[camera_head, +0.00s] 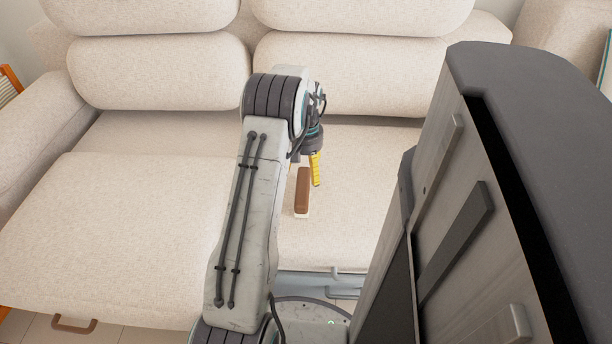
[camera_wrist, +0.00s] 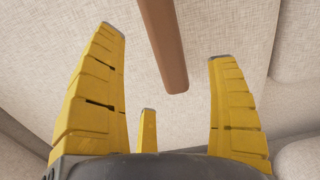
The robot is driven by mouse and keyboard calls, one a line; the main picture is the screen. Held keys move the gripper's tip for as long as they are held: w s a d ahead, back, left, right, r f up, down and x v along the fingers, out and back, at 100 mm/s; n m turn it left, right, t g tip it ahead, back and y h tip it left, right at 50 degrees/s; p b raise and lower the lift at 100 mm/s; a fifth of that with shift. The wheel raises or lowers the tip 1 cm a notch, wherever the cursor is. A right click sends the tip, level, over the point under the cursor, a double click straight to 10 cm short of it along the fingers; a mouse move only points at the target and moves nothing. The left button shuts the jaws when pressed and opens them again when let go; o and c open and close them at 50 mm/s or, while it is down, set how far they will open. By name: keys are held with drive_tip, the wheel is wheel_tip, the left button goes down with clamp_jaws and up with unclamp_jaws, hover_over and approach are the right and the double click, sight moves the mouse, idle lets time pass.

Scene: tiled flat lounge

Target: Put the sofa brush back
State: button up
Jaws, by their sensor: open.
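The sofa brush (camera_head: 302,189), with a brown back and a pale edge low down, lies on the seat of the cream sofa (camera_head: 130,205). In the wrist view the brush (camera_wrist: 165,45) runs in from the top edge, and its near end lies ahead of my gripper (camera_wrist: 168,70). The yellow fingers are spread wide and empty, with the brush apart from them in the picture. In the head view my arm hides most of my gripper (camera_head: 316,169); one yellow finger shows just right of the brush.
Plump back cushions (camera_head: 160,72) stand behind the seat. A sofa armrest (camera_head: 55,125) rises at the left. A brown handle-like loop (camera_head: 75,325) shows at the sofa's lower front, above the tiled floor. The seat around the brush is clear.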

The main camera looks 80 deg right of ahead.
sight(305, 186)
drive_tip(key=shift+r+p, duration=0.5)
drive_tip(key=shift+r, duration=1.75)
drive_tip(key=w+a+r+n, duration=0.2)
drive_tip(key=w+a+r, duration=0.25)
drive_tip(key=w, duration=0.55)
drive_tip(key=w+a+r+n, duration=0.2)
drive_tip(key=w+a+r, duration=0.25)
drive_tip(key=w, duration=0.45)
drive_tip(key=w+a+r+n+h, duration=0.1)
drive_tip(key=w+a+r+n, duration=0.1)
drive_tip(key=w+a, duration=0.4)
drive_tip(key=w+a+r+n, duration=0.2)
drive_tip(key=w+a, duration=0.1)
drive_tip(key=a, duration=0.5)
drive_tip(key=a+r+n+t, duration=0.2)
drive_tip(key=a+n, duration=0.2)
drive_tip(key=a, duration=1.1)
drive_tip(key=s+a+f+n+y, duration=0.1)
drive_tip(key=s+a+n, duration=0.4)
drive_tip(key=a, duration=0.8)
drive_tip(key=shift+s, duration=0.95)
